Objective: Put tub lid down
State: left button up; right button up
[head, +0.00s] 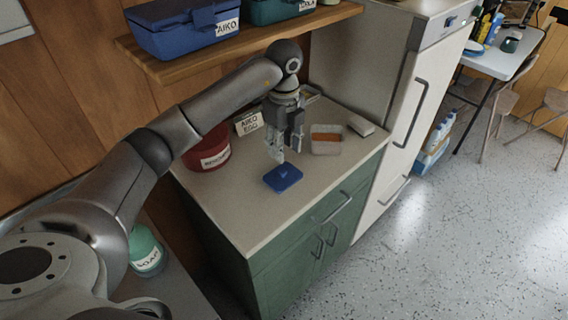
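A small blue tub lid (283,178) lies flat on the pale worktop, near its front edge. My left gripper (287,153) points down just above and behind the lid. Its two fingers look apart with nothing between them, and the fingertips appear clear of the lid. An open, pale tub (327,149) with something orange inside stands on the worktop to the right of the gripper. My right gripper is out of view.
A red labelled bin (208,150) stands left of the gripper, and a card reading "AIKO EGG" (248,123) is behind it. A white block (361,127) lies at the right. A shelf (165,68) with labelled boxes overhangs the back. The worktop's front left (240,215) is bare.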

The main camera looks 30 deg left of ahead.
pick_arm(q)
notch_tip(320, 180, up, 3)
jog(key=shift+r, duration=0.2)
dwell(0.5)
